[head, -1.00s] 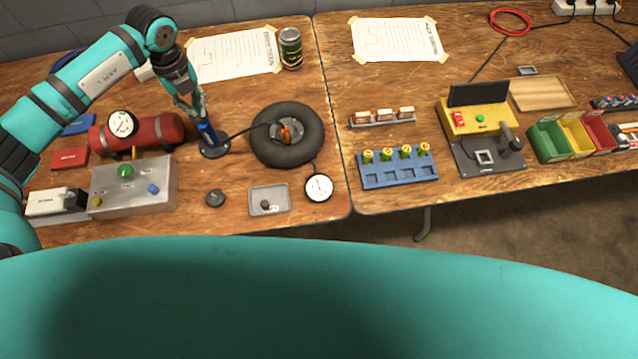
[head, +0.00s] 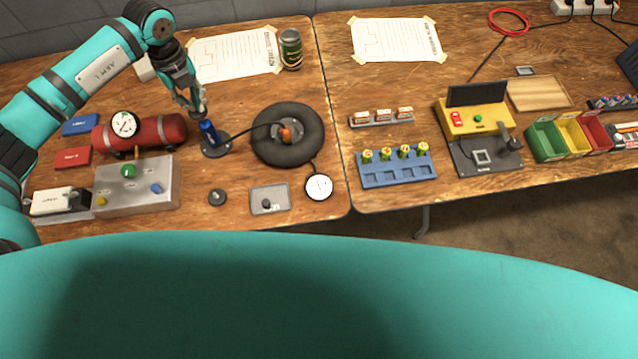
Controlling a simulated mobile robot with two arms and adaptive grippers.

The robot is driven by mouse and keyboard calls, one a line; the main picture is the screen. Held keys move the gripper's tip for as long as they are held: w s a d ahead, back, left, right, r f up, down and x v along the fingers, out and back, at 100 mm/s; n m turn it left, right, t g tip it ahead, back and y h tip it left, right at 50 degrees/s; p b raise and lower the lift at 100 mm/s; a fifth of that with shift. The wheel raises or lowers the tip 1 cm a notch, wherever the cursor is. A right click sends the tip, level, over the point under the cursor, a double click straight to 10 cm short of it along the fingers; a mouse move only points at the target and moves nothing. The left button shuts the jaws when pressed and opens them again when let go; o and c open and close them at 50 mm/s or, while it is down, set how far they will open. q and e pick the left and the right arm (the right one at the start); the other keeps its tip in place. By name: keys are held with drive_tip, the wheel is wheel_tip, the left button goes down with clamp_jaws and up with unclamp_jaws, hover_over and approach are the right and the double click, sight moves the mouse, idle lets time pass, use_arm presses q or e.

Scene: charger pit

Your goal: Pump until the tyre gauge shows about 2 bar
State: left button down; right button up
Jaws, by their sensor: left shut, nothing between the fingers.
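The small blue pump (head: 208,134) stands upright on a dark round base on the left table. A black hose runs from it to the tyre (head: 287,150), which lies flat with an orange part at its centre. The round white tyre gauge (head: 319,186) lies in front of the tyre, joined by a hose; its needle is too small to read. My left gripper (head: 201,114) is shut and empty, pointing down just above the pump's top. I cannot tell whether it touches the pump. My right gripper is not in view.
A red tank (head: 160,131) with its own gauge and a grey control box (head: 137,187) stand left of the pump. A grey tray (head: 270,199) and a dark round cap (head: 217,197) lie in front.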

use_arm(q)
drive_tip(key=shift+s+f+b, duration=0.1)
drive_tip(key=shift+f+b, duration=1.05)
drive_tip(key=shift+f, duration=0.45)
drive_tip(key=shift+r+p, duration=0.9)
drive_tip(key=shift+r, duration=0.2)
drive_tip(key=shift+r+p, duration=0.3)
drive_tip(key=shift+r, duration=0.25)
wheel_tip(320, 180, up, 7)
drive_tip(key=p, duration=0.4)
drive_tip(key=shift+p, duration=0.4)
